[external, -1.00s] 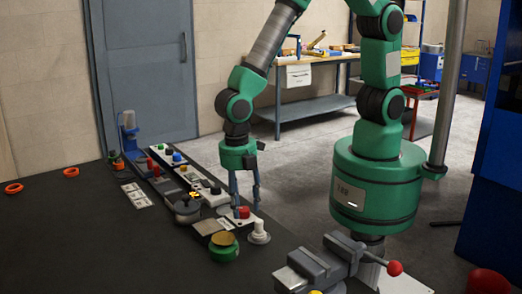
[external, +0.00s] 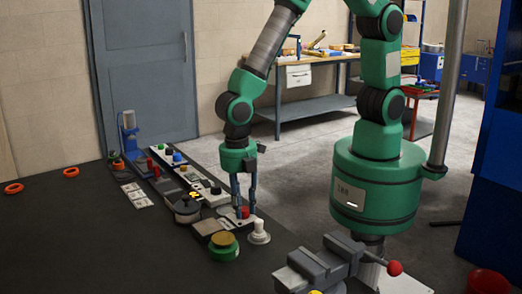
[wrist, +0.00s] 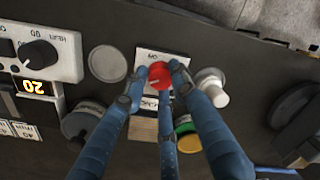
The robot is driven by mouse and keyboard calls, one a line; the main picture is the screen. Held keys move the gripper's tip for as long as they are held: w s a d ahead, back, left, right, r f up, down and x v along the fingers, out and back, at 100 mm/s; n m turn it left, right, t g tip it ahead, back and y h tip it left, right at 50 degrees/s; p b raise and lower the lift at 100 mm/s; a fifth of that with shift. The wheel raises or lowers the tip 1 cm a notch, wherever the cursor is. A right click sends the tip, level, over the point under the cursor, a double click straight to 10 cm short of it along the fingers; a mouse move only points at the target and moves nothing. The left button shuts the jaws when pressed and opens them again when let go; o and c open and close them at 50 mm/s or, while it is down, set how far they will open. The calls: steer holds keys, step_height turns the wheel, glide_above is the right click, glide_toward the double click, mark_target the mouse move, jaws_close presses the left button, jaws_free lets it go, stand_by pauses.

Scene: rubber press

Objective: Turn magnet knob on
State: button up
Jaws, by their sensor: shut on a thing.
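The magnet knob is a red knob (wrist: 159,75) on a small white plate (wrist: 148,54), in the middle of the wrist view. In the external view the red knob (external: 243,212) sits low at the near end of the row of panels. Lettering on the plate is partly hidden by the fingers.
A white knob (external: 258,232) stands right of the plate. A green and yellow round part (external: 224,245) and a grey vise (external: 318,265) are nearer the camera. A panel with a black dial (wrist: 40,52) and a lit display (wrist: 35,87) lies left in the wrist view.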

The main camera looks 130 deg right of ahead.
steer(key=shift+s+m, duration=0.1)
steer(key=shift+m, duration=0.2)
steer(key=m+p, duration=0.1)
steer(key=m, duration=0.2)
steer(key=m+p, duration=0.1)
steer(key=m, duration=0.4)
steer(key=shift+s, duration=0.15)
steer(key=m+p, duration=0.2)
steer(key=m, duration=0.2)
steer(key=shift+m+t+p, duration=0.3)
steer(key=shift+m+p, duration=0.25)
steer(key=shift+m, duration=1.65)
steer(key=o, duration=1.2)
steer(key=shift+s, duration=0.1)
steer(key=shift+c, duration=0.2)
